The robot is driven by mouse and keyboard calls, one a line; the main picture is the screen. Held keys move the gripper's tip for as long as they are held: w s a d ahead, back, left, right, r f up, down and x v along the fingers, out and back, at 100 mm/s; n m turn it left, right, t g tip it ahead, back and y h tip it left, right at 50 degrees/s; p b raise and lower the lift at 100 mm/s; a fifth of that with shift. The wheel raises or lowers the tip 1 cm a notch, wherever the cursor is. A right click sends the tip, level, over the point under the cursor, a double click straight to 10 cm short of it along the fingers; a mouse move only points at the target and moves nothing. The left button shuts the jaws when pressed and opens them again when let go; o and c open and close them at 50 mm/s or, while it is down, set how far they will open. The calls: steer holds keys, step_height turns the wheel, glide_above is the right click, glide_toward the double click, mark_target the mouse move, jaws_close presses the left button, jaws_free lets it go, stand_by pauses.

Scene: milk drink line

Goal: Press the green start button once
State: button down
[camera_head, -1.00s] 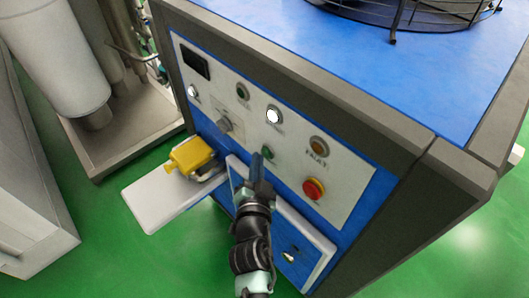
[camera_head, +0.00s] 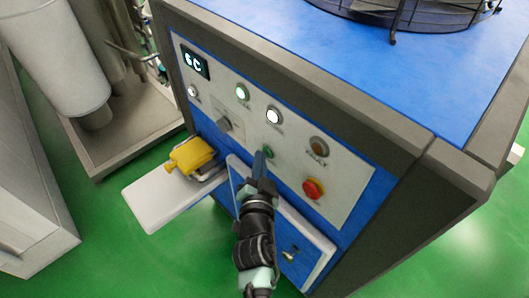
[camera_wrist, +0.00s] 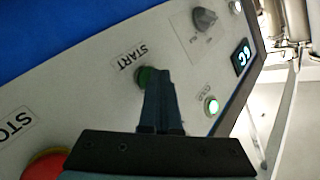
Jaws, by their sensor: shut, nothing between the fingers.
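The green start button (camera_head: 268,153) sits on the white control panel (camera_head: 345,200) of the blue and grey machine. In the wrist view the button (camera_wrist: 144,78) shows beside the printed word START, partly covered by my fingers. My gripper (camera_head: 261,157) is shut and empty, its fingers together. In the wrist view the tips of my gripper (camera_wrist: 155,72) are right at the button. Whether they touch it or are just short of it, I cannot tell.
The red stop button (camera_head: 313,188) is right of my gripper. A display (camera_head: 195,62) is lit, as are a green lamp (camera_head: 241,91) and a white lamp (camera_head: 273,115). A grey knob (camera_head: 223,124) and a yellow object (camera_head: 190,155) on a white shelf (camera_head: 150,205) are to the left.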

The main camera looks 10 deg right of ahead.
steer(key=shift+s+a+b, duration=0.5)
steer(key=shift+a+b, duration=0.15)
steer(key=shift+b, duration=0.1)
steer(key=s+a+b, duration=0.1)
steer(key=a+b, duration=0.1)
steer(key=s+a+b, duration=0.2)
stand_by(0.4)
stand_by(0.5)
